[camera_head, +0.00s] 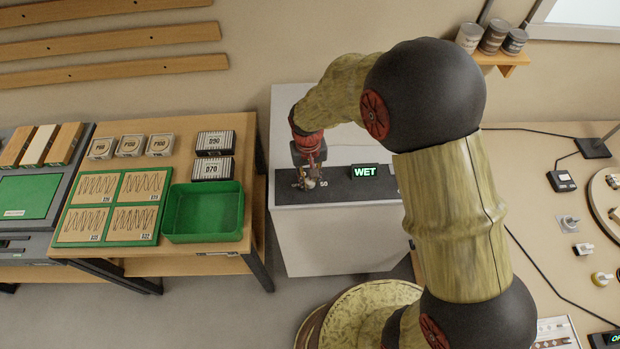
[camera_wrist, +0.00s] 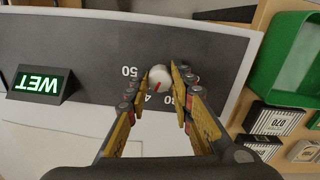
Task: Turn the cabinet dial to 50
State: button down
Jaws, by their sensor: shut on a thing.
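The cabinet dial (camera_wrist: 158,74) is a small pale round knob with a red mark, on the dark strip on top of the white cabinet (camera_head: 330,230). In the wrist view the number 50 shows upside down to the left of the knob. Parts of other numbers show below it, partly covered by the fingers. The red mark lies on the lower part of the knob; its exact reading is not clear. My gripper (camera_wrist: 159,80) has one finger on each side of the knob and is shut on it. In the head view my gripper (camera_head: 308,181) hides most of the dial.
A lit WET display (camera_head: 365,171) stands on the strip, right of the dial. A bench (camera_head: 240,130) with a green bin (camera_head: 203,237) and boxes (camera_head: 214,142) is left of the cabinet. Another bench (camera_head: 530,180) with cables and small parts is to the right.

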jog(key=m, duration=0.7)
jog(key=shift+w, duration=0.1)
jog(key=m, duration=0.7)
jog(key=shift+b, duration=0.3)
jog(key=shift+m, duration=0.3)
jog(key=c, duration=1.6)
grip_release()
jog(key=shift+o, duration=0.3)
notch_tip(320, 180, up, 12)
jog(key=shift+w+a, duration=0.15)
